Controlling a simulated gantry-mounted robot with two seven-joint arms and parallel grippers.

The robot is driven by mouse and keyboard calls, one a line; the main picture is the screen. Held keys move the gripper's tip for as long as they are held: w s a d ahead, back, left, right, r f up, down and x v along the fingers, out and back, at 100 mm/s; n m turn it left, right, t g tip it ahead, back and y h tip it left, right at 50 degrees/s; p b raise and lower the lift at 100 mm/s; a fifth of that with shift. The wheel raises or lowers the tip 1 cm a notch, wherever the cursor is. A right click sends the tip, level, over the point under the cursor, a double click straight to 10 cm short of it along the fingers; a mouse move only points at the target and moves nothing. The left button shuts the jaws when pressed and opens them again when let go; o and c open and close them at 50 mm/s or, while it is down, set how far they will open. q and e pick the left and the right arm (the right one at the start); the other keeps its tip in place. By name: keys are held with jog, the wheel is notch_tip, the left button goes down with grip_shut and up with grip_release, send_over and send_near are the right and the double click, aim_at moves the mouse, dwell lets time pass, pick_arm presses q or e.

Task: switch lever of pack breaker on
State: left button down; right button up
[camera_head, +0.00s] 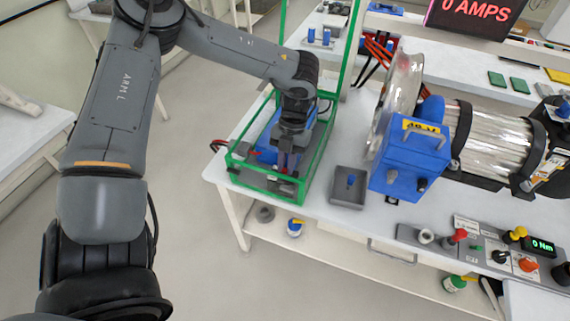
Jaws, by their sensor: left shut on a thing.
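My left gripper (286,166) reaches down inside a green open frame (235,160) at the left end of the white table. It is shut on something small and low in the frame. A blue block (268,143) stands in the frame beside and behind the fingers. A red cable end (218,144) sticks out at its left. No lever or its position can be made out clearly. My right gripper is not in view.
Right of the frame are a grey tray (349,200) with a small blue part and a blue box (405,178) with a yellow label. A large silver cylinder (490,140) lies behind. A control panel (485,248) stands front right. A display (480,12) reads 0 AMPS.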

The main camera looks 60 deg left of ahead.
pick_arm(q)
jog(key=g+h, duration=0.1)
jog(key=w+a+g+h, duration=0.1)
jog(key=shift+f+g+p, duration=0.25)
jog(key=shift+g+p, duration=0.05)
jog(key=shift+p, duration=0.1)
jog(key=shift+w+a+f+g+h+p, duration=0.15)
jog(key=shift+w+g+h+p, duration=0.05)
jog(key=shift+g+h, duration=0.3)
jog(key=shift+w+a+f+g+h+p, duration=0.15)
jog(key=shift+w+g+h, duration=0.05)
jog(key=shift+g+h, duration=0.3)
jog(key=c, duration=1.1)
grip_release()
jog(key=shift+w, duration=0.1)
